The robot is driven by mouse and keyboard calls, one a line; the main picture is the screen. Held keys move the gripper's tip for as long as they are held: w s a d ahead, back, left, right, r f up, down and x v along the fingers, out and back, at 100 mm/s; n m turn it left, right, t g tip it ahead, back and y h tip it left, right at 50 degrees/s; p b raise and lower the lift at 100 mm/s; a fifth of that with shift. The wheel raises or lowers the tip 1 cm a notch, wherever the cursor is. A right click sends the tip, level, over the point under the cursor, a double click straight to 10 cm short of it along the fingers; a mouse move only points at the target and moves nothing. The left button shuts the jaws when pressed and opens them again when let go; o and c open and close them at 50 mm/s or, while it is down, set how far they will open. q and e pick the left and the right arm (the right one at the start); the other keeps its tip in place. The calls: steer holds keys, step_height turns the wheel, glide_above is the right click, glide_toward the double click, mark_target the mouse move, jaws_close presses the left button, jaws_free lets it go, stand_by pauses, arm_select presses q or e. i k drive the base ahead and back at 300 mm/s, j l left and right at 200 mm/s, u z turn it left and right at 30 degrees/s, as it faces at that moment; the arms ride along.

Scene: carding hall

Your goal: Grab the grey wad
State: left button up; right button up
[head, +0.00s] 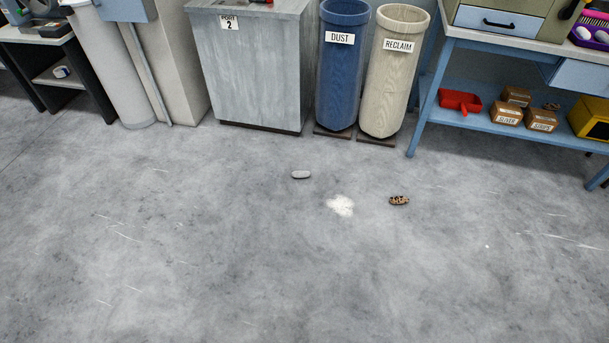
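A small grey wad (301,175), oblong with rounded ends, lies on the concrete floor near the middle of the head view. A white fluffy patch (341,205) lies to its right and a little nearer. A brown, dark-speckled wad (399,200) lies further right on the floor. The three are apart from one another. Neither of my grippers shows in the head view.
Behind stand a grey cabinet marked PORT 2 (250,75), a blue DUST bin (340,80) and a cream RECLAIM bin (393,90). A blue bench (500,125) with boxes and a red scoop (460,101) stands right. The floor in front is clear.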

mark_target(298, 174)
steer(key=u, duration=0.2)
steer(key=i+l+u, duration=0.2)
steer(key=u, duration=0.15)
steer(key=i+l+u, duration=0.35)
steer(key=i+j, duration=0.05)
